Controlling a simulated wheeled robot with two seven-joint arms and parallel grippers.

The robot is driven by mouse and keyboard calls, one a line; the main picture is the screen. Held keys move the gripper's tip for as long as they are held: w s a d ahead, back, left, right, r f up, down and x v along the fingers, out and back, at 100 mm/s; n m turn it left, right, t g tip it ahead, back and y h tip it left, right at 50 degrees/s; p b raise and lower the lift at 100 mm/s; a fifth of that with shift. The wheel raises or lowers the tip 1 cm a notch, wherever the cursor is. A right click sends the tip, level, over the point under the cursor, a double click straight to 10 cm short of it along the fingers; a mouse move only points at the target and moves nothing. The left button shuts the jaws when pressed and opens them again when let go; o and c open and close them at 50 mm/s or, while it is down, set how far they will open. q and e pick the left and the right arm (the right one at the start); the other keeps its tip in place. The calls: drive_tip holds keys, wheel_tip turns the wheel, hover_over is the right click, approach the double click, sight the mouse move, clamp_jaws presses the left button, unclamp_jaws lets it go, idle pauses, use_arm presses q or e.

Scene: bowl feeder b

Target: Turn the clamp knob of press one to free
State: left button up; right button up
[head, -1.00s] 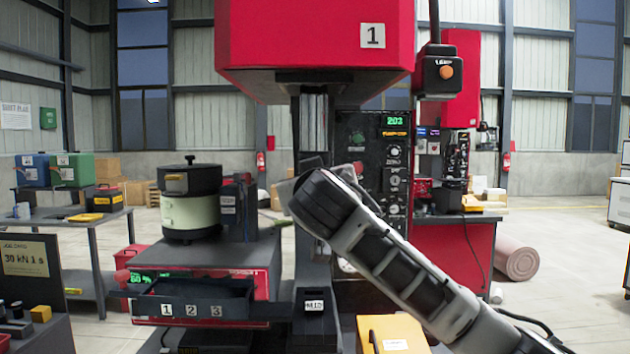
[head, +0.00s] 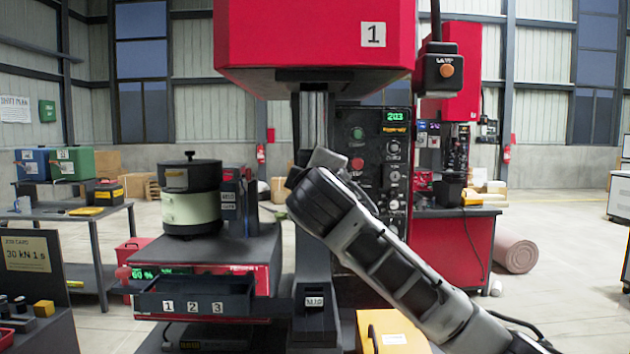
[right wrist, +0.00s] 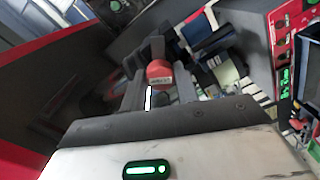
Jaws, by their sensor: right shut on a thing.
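Press one has a red head (head: 300,45) marked "1" and a dark column below it. My right arm comes in from the right in the head view. Its wrist hides most of my right gripper and what it holds there. In the right wrist view my right gripper (right wrist: 160,88) has its dark fingers on either side of a red knob (right wrist: 159,72) with a pale label, and is shut on it. I take this to be the clamp knob; its marking is too small to read. My left gripper is not in view.
A dark control panel (head: 375,122) with a green display stands behind my right wrist. A bowl feeder (head: 190,207) stands at left, above a dark tray (head: 240,300) numbered 1, 2, 3. A yellow box (head: 380,325) is below my forearm. A hanging pendant (head: 440,70) is at upper right.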

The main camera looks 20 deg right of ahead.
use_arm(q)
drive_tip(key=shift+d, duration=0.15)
use_arm(e)
drive_tip(key=n, duration=0.6)
idle(0.5)
drive_tip(key=o, duration=1)
drive_tip(key=shift+a, duration=0.1)
drive_tip(key=shift+c, duration=0.2)
use_arm(q)
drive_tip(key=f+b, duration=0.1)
drive_tip(key=b, duration=0.3)
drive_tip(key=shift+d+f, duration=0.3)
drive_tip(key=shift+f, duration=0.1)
use_arm(e)
drive_tip(key=v, duration=1.6)
